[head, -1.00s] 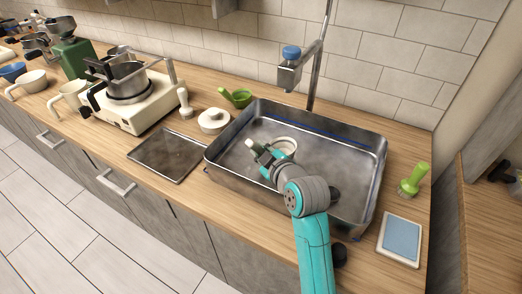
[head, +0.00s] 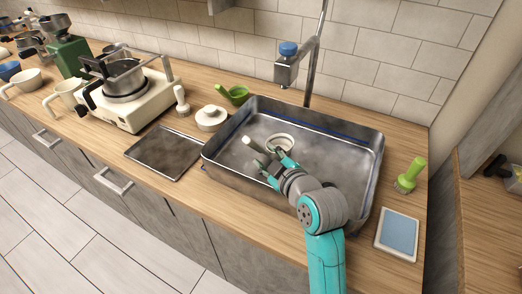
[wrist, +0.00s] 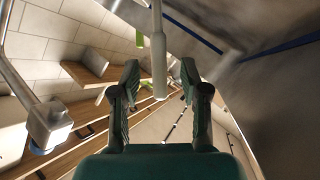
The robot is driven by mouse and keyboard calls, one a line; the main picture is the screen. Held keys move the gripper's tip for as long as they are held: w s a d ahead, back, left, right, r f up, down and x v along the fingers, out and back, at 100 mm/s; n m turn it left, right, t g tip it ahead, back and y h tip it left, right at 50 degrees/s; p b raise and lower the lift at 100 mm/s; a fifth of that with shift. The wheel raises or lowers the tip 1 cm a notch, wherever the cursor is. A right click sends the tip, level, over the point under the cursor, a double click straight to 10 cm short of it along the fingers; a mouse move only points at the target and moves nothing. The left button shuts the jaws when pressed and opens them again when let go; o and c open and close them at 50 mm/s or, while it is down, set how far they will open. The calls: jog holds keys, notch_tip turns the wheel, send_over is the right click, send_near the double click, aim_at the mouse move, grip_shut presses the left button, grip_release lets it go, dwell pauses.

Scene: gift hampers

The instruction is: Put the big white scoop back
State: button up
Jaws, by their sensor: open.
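A white round rim (head: 281,143), like a scoop's bowl, shows in the sink basin (head: 340,160) just beyond my gripper (head: 270,158). A pale rounded handle (head: 253,145) sticks up to its left by the fingertips. I cannot tell whether handle and rim are joined. In the wrist view, the pale handle (wrist: 158,65) lies between the spread fingers of my gripper (wrist: 160,80), with gaps on both sides. My gripper is open and not closed on it. The handle's far part is cut off at the top edge.
The steel sink walls surround my gripper; the tap (head: 287,68) stands behind. Left are a dark tray (head: 165,152), a white lidded pot (head: 211,118), a green scoop (head: 237,95) and a stove (head: 125,110). Right are a green brush (head: 410,175) and a blue pad (head: 398,235).

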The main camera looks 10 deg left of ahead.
notch_tip(320, 180, up, 9)
jog(key=s, duration=0.1)
jog(key=shift+s+d+f, duration=0.15)
jog(key=shift+d+f, duration=0.05)
jog(key=shift+d, duration=0.25)
